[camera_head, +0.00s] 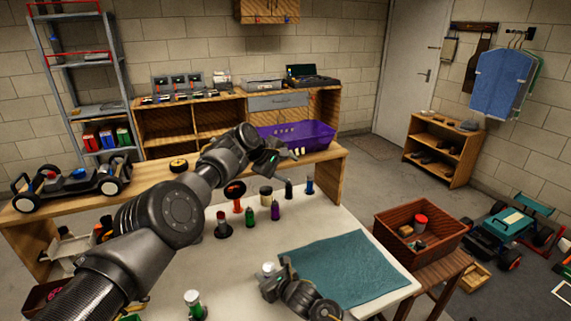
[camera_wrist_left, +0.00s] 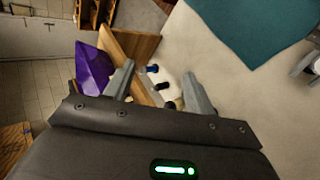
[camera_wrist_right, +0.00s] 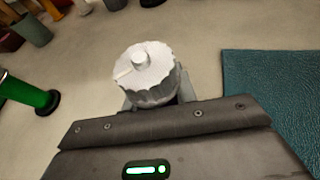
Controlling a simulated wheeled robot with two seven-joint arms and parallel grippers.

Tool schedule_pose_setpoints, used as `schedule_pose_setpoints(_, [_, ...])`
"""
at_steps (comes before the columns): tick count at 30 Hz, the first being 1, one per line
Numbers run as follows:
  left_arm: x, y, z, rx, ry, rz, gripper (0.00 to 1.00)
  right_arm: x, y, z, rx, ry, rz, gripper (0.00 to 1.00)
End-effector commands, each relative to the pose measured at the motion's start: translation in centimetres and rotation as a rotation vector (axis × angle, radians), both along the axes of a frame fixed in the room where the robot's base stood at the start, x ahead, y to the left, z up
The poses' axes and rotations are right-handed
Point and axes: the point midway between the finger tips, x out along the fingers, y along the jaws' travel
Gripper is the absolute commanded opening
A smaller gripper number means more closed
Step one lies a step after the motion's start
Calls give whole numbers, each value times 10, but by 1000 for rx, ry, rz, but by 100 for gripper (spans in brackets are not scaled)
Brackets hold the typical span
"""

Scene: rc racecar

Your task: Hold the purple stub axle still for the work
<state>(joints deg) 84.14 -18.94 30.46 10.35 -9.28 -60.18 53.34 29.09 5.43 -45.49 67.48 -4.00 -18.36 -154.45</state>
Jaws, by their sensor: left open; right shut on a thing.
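A small upright purple peg-shaped part (camera_head: 275,211), which looks like the purple stub axle, stands on the pale table among other small parts. No gripper touches it. My right gripper (camera_head: 274,272) is shut on a white ribbed knob-like piece (camera_wrist_right: 148,75), near the blue-green mat; the fingers are mostly hidden behind that piece. My left gripper (camera_head: 272,156) is open and empty, raised near the purple bin (camera_head: 300,136). The left wrist view shows its two fingers (camera_wrist_left: 160,88) spread apart, with dark small parts visible beyond them.
A blue-green mat (camera_head: 340,268) lies at the table's right. Several upright parts, including a green one (camera_head: 249,217) and an orange one (camera_head: 235,190), crowd the table's far side. A wooden crate (camera_head: 390,233) stands right of the table. A car chassis (camera_head: 70,182) sits on the bench at left.

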Motion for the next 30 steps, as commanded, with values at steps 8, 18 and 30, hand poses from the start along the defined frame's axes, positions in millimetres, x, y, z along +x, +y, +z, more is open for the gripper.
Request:
schedule_pose_setpoints(8, [2, 0, 13, -4, -16, 1, 55, 0, 0, 0, 1, -1, 0, 3])
schedule_pose_setpoints(18, [2, 0, 13, -3, -16, 1, 55, 0, 0, 0, 1, -1, 0, 3])
schedule_pose_setpoints(30, [-19, 25, -113, 179, 74, 17, 55, 0, 0, 0, 1, -1, 0, 3])
